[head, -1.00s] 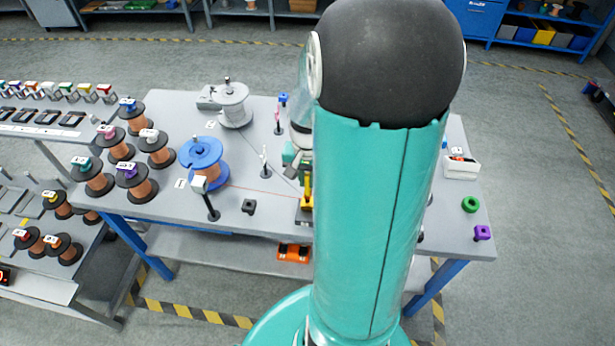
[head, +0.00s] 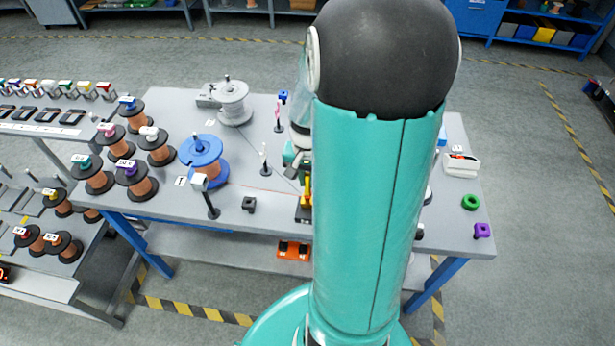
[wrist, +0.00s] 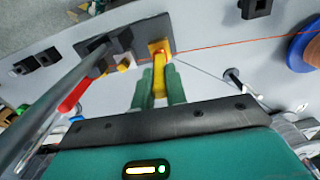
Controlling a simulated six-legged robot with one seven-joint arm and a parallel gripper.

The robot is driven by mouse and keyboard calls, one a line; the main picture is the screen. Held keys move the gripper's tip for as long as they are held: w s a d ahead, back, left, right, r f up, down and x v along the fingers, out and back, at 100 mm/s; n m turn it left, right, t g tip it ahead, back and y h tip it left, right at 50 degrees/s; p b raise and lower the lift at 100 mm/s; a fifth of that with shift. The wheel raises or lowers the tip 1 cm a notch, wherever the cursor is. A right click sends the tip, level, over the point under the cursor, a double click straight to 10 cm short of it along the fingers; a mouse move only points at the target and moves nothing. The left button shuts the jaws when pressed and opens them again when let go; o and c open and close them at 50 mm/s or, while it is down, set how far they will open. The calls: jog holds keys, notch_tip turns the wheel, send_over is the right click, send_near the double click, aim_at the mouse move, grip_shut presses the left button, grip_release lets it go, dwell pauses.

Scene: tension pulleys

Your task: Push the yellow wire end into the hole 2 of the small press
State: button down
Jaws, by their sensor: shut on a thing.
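My gripper (wrist: 158,72) has its two green fingers closed on a yellow piece, the yellow wire end (wrist: 159,52), in the wrist view. A thin red wire runs from beside it to the right. The small press (wrist: 104,44) is a dark block just left of the yellow piece, with a grey rod and a red handle (wrist: 73,94). The yellow piece is close against the press's edge; I cannot tell whether it is in a hole, and hole 2 is not readable. In the head view my arm hides most of this area, with yellow parts (head: 306,190) showing at its left edge.
A blue spool (head: 204,165) and a grey spool (head: 233,103) stand on the table left of my arm. A dark block (head: 249,204) lies near the front edge.

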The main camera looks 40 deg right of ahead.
jog(key=shift+f, duration=0.5)
dwell(0.8)
jog(key=c, duration=1.3)
grip_release()
jog(key=shift+c, duration=0.2)
jog(key=shift+o, duration=0.4)
jog(key=shift+o, duration=1.3)
jog(key=shift+r, duration=0.15)
jog(key=shift+r, duration=3.35)
